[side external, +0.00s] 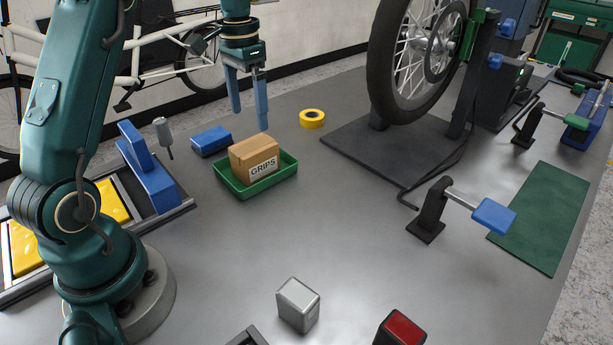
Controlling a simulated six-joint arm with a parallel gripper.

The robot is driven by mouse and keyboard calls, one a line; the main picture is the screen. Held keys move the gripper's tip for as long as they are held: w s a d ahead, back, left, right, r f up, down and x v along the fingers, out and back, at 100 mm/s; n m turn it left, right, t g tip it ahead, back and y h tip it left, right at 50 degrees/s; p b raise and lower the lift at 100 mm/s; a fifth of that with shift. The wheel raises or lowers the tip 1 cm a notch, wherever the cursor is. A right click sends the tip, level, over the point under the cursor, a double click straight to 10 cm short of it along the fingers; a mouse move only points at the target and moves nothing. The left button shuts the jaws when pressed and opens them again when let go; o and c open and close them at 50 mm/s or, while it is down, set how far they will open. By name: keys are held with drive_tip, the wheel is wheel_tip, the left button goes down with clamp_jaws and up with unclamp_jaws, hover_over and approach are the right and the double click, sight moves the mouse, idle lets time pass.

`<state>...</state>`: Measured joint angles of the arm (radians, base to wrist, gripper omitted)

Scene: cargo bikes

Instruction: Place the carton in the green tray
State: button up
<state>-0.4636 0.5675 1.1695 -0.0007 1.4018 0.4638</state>
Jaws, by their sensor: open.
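The carton (254,158) is a brown box with a white label reading "GRIPS". It sits inside the green tray (235,191) and looks slightly turned against the tray's walls. The tray is shallow and lies flat on the grey bench. My gripper (249,118) has two blue fingers spread apart and pointing down. It hangs above and just behind the carton, with nothing between its fingers. I cannot tell whether the right fingertip touches the carton's top edge.
A blue box (211,141) lies just behind the tray, and a yellow tape roll (312,118) lies to its right. A wheel stand (391,147) fills the back right. A silver block (298,304) and a red-topped block (400,329) stand in front. The bench between is clear.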

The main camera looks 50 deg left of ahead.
drive_tip(key=s+d+r+t, duration=0.3)
drive_tip(key=s+d+r, duration=0.35)
drive_tip(key=d, duration=0.35)
drive_tip(key=s+d+f+t, duration=0.2)
drive_tip(key=s+d+f, duration=0.2)
drive_tip(key=s, duration=0.5)
drive_tip(key=shift+s+d+t, duration=0.3)
drive_tip(key=shift+d, duration=0.45)
